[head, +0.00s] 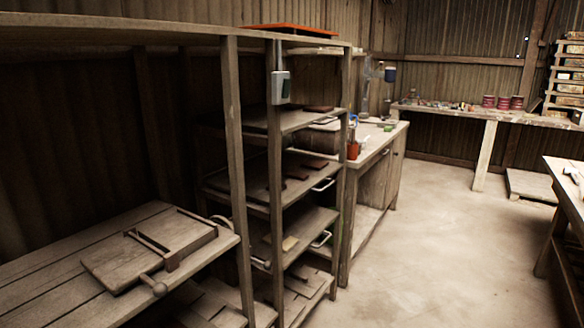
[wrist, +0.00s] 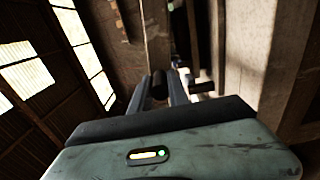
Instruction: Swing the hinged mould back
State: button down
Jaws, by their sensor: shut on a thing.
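In the wrist view my gripper (wrist: 158,96) has its two grey fingers on either side of a dark, rounded, handle-like piece (wrist: 159,82) and is shut on it. What this piece belongs to is hard to tell in the dim picture. In the head view a flat wooden board with a raised bar frame, probably the hinged mould (head: 130,262), lies on the slatted bench at lower left. A round knob (head: 160,289) sticks out at its front edge. My gripper does not show in the head view.
A tall shelf rack (head: 236,160) with boards and trays stands right of the bench. A cabinet (head: 375,170) is behind it. A table (head: 570,190) stands at the right edge. The concrete floor (head: 450,240) between is clear. Bright windows show left in the wrist view.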

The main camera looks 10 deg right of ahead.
jog(key=r, duration=0.2)
jog(key=r+p, duration=0.1)
jog(key=shift+s+a, duration=0.3)
jog(key=shift+a, duration=0.05)
jog(key=s+a+r+p, duration=0.5)
jog(key=r+p, duration=0.1)
jog(key=shift+a+r+p, duration=0.2)
jog(key=shift+p, duration=0.1)
jog(key=c, duration=1.3)
grip_release()
jog(key=shift+s, duration=0.1)
